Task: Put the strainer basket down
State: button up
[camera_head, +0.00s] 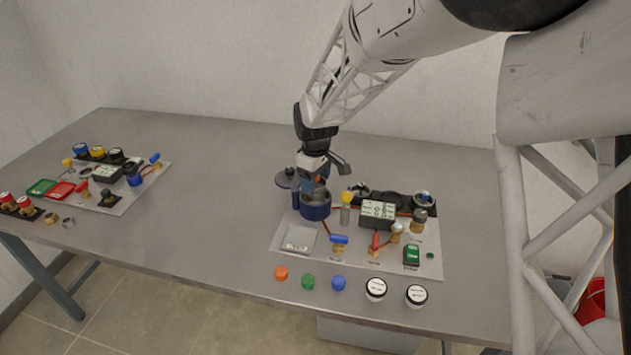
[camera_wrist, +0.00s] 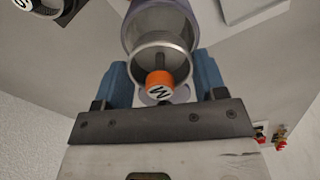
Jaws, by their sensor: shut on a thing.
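The strainer basket (camera_wrist: 147,45) is a grey metal cup with an orange, letter-marked knob (camera_wrist: 158,84) at its near end. My gripper (camera_wrist: 161,72) has its blue fingers on either side of the basket and is shut on it. The blue strainer body (camera_head: 315,211) stands on the light panel, directly under my gripper (camera_head: 316,184) in the head view. The body also shows behind the basket in the wrist view (camera_wrist: 132,15). The basket lines up with the body's opening. How deep it sits in it, I cannot tell.
A round dark lid (camera_head: 287,180) is beside the body on the left. A yellow-topped valve (camera_head: 347,198) and a black-and-white box (camera_head: 378,213) stand close on the right. A shallow grey tray (camera_head: 299,239) lies in front. The table's middle left is clear.

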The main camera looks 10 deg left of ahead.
jog(key=shift+f, duration=0.35)
jog(key=shift+f, duration=0.65)
jog(key=o, duration=0.9)
jog(key=shift+o, duration=0.2)
jog(key=shift+r, duration=0.15)
notch_tip(320, 180, up, 13)
jog(key=shift+f, duration=0.1)
dwell(0.7)
jog(key=shift+d, duration=0.1)
